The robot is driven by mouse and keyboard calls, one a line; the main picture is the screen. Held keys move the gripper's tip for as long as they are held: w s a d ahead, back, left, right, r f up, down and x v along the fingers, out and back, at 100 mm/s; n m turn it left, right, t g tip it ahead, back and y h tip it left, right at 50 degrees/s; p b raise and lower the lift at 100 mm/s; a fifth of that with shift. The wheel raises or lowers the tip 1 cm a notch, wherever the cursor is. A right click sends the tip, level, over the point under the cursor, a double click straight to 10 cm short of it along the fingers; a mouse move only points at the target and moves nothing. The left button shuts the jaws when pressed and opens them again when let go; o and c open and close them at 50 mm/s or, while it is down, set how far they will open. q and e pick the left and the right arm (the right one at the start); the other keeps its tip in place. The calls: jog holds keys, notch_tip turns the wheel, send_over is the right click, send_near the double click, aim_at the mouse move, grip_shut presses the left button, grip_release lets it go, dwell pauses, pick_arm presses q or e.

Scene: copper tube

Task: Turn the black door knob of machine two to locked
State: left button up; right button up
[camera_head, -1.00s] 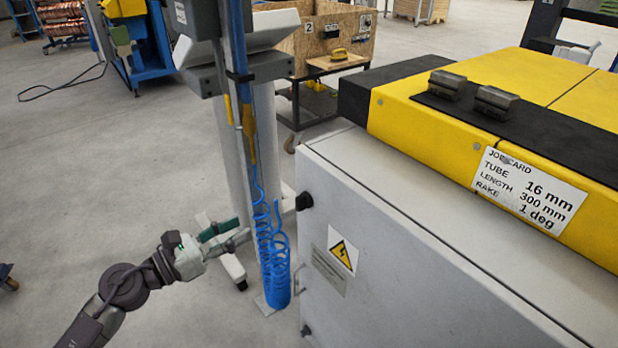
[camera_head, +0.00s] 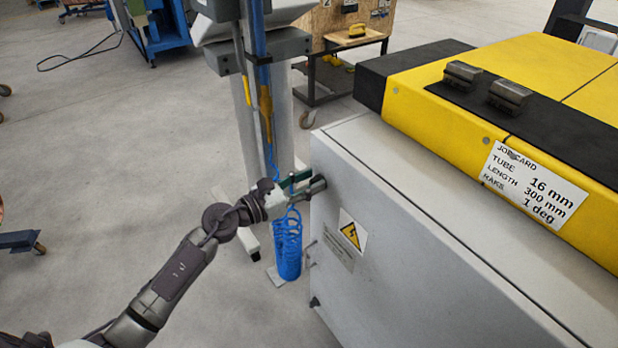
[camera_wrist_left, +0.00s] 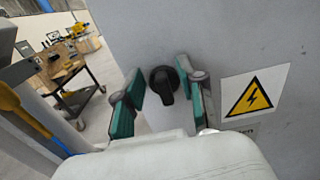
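The black door knob (camera_wrist_left: 164,84) is on the grey cabinet door in the left wrist view, near the door's left edge, with its grip part pointing roughly downward. My left gripper (camera_wrist_left: 158,98) is open, with its green-padded fingers on either side of the knob. A gap shows between each finger and the knob. My right gripper is not in view.
A yellow electrical warning sign (camera_head: 352,232) is on the door beside the knob. A coiled blue hose (camera_head: 288,245) hangs from a post left of the door, close to my left arm. A wooden crate on a cart (camera_head: 345,40) stands behind. Floor at the left is mostly clear.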

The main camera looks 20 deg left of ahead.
pick_arm(q)
jog(key=shift+w, duration=0.1)
jog(key=c, duration=0.4)
grip_shut()
